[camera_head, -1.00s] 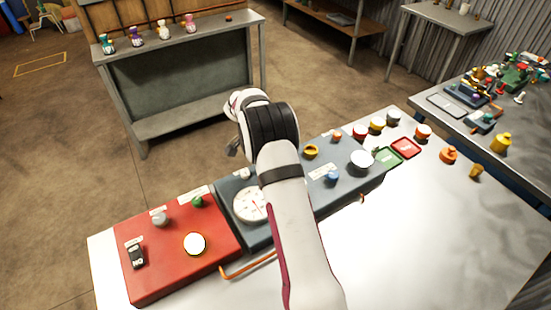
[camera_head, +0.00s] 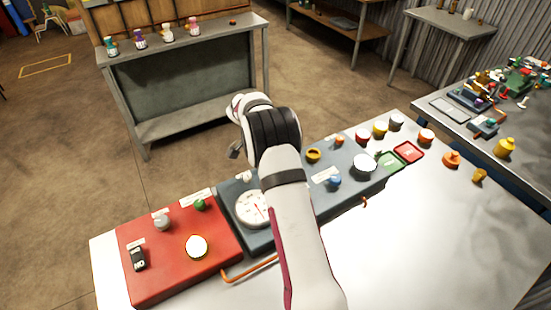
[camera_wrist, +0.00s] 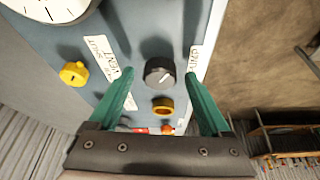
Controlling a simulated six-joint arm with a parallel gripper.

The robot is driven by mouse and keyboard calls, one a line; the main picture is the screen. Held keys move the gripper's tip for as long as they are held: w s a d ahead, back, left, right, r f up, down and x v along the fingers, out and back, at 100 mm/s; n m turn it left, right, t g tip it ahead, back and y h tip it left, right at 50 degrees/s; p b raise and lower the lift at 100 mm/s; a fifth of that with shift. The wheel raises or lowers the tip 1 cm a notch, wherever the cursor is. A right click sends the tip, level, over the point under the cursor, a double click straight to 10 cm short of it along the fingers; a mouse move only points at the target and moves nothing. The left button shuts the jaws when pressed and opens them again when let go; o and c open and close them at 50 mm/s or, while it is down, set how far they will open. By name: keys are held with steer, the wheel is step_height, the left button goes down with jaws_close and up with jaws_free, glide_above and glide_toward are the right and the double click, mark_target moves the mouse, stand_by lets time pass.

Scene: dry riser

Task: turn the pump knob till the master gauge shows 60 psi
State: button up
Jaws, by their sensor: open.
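The gauge (camera_head: 252,208) is a white dial with a red needle on the blue-grey panel; its reading is too small to make out. Its edge shows at the top left of the wrist view (camera_wrist: 50,8), with no needle visible there. In the wrist view a dark grey round knob (camera_wrist: 159,72) with a white pointer mark sits on the panel beside a white label I cannot read clearly. It looks like the pump knob. My gripper (camera_wrist: 159,78) is open, its teal fingers on either side of this knob in the picture; contact cannot be told. My arm hides this knob in the head view.
A yellow knob (camera_wrist: 74,73) and a gold ring-shaped knob (camera_wrist: 163,106) are near the dark knob. A red box (camera_head: 165,262) with a switch and round white button stands left. Blue knob (camera_head: 334,181), coloured caps and an orange pipe (camera_head: 248,268) are also nearby.

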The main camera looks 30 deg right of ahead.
steer(key=v, duration=1.5)
steer(key=shift+a+r, duration=0.2)
steer(key=shift+r, duration=0.1)
steer(key=s+a+r+n+y, duration=0.1)
steer(key=s+a+r+n, duration=0.2)
steer(key=s+a, duration=0.3)
steer(key=s+a+r+n+y, duration=0.2)
steer(key=s+a+r+n, duration=0.1)
steer(key=s, duration=0.5)
steer(key=s+a+f+n+y, duration=0.1)
steer(key=s+a+n, duration=0.3)
steer(key=s, duration=0.7)
steer(key=s+a+f+n+y, duration=0.2)
steer(key=s+a+f+n, duration=0.2)
steer(key=s, duration=0.7)
steer(key=shift+a+f, duration=0.25)
steer(key=shift+a, duration=0.55)
